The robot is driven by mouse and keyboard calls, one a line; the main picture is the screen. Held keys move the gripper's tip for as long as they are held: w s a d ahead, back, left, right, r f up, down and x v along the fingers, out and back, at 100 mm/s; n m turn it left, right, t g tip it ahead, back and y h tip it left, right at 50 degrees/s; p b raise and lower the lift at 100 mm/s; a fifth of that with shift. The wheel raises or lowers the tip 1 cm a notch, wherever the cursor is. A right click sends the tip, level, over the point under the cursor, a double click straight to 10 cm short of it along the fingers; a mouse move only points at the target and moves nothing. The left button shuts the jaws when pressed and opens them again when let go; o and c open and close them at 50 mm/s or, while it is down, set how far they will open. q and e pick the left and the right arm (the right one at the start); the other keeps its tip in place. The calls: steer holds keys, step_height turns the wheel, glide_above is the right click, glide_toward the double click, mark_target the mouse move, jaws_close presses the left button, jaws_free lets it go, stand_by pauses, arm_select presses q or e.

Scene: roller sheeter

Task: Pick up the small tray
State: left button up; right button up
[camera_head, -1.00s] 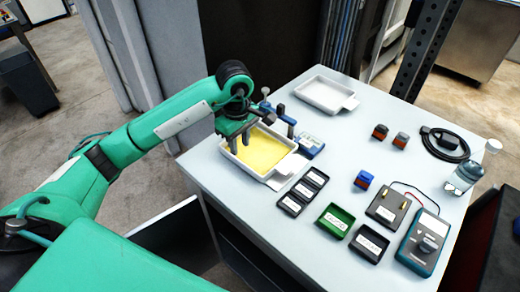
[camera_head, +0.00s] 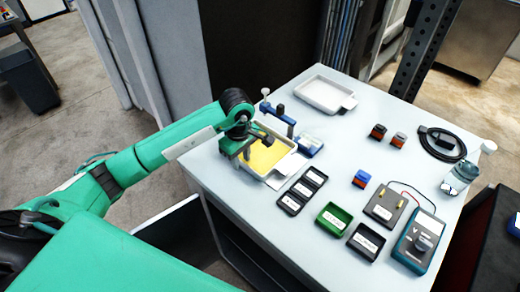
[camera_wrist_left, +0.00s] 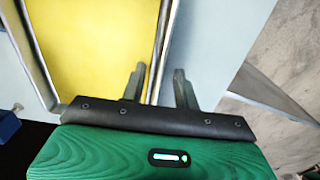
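A small white tray with a yellow floor and a side tab (camera_head: 293,164) sits near the left edge of the table, in the head view. My left gripper (camera_head: 240,147) is at its left rim and hides that part of it. In the left wrist view the two fingers (camera_wrist_left: 159,80) are apart. The tray's wall (camera_wrist_left: 161,45) runs between them, with one finger on the yellow side and the other on the outer side. I cannot tell if either finger touches the wall. My right gripper is out of view.
A second white tray (camera_head: 323,93) is empty at the back. A blue clamp-like tool (camera_head: 279,116) and a blue item (camera_head: 310,146) stand close beside the yellow tray. Black bins (camera_head: 302,188), a green bin (camera_head: 334,217) and a multimeter (camera_head: 420,241) lie to the right.

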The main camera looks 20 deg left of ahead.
arm_select(q)
steer(key=shift+f+b, duration=0.25)
steer(key=shift+b, duration=0.25)
stand_by(0.5)
jaws_close()
